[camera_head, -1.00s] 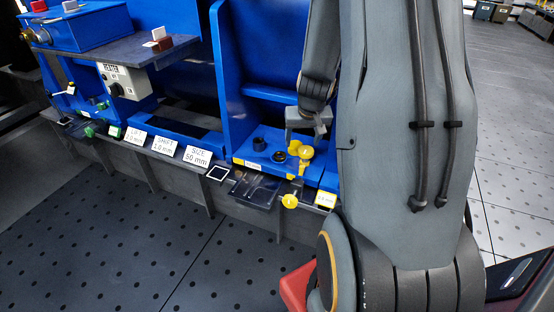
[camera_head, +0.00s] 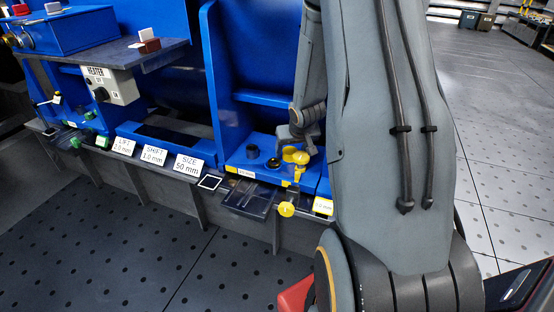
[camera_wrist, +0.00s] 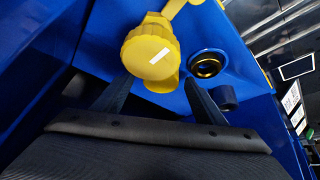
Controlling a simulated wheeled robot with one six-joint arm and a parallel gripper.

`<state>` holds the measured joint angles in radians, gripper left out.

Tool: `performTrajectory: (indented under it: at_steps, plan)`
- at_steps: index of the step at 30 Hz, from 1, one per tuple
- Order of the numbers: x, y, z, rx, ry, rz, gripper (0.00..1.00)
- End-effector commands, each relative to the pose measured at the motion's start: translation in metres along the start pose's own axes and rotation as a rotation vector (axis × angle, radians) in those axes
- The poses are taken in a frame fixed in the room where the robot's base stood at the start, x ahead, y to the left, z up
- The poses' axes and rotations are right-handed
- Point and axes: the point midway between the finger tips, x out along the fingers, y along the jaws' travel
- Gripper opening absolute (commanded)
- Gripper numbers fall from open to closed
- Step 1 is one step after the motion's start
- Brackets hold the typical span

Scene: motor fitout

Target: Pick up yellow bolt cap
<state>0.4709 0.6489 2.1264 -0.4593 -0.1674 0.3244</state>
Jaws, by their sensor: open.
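The yellow bolt cap (camera_wrist: 150,52) is a ribbed round cap with a white stripe, large in the wrist view. It sits over the blue base; in the head view it shows as the yellow cap (camera_head: 301,157) on the blue ledge. My gripper (camera_wrist: 158,82) is open, its two dark fingers spread on either side of the cap's lower edge. Whether they touch it, I cannot tell. In the head view my gripper (camera_head: 290,137) is tilted just above the yellow parts, and my arm hides some of the area to the right.
A dark round fitting with a brassy ring (camera_wrist: 207,63) stands right of the cap in the wrist view. A blue upright wall (camera_head: 213,90) rises left of the ledge.

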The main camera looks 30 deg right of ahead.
Motion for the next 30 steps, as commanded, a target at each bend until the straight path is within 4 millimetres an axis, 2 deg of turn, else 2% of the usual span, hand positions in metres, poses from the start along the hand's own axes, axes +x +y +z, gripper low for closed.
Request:
performTrajectory:
  at_steps: [1, 6, 9, 17, 23, 30]
  plan:
    - [0.000, 0.000, 0.000, 0.000, 0.000, 0.000, 0.60]
    - [0.000, -0.003, 0.000, -0.004, 0.000, -0.002, 0.31]
    - [0.000, -0.004, 0.000, -0.005, 0.000, -0.002, 0.18]
    - [-0.001, 0.000, 0.000, 0.000, 0.000, 0.000, 0.18]
    - [-0.010, -0.003, -0.002, -0.003, 0.000, -0.001, 0.18]
    - [-0.047, -0.004, -0.023, -0.005, 0.003, 0.001, 0.18]
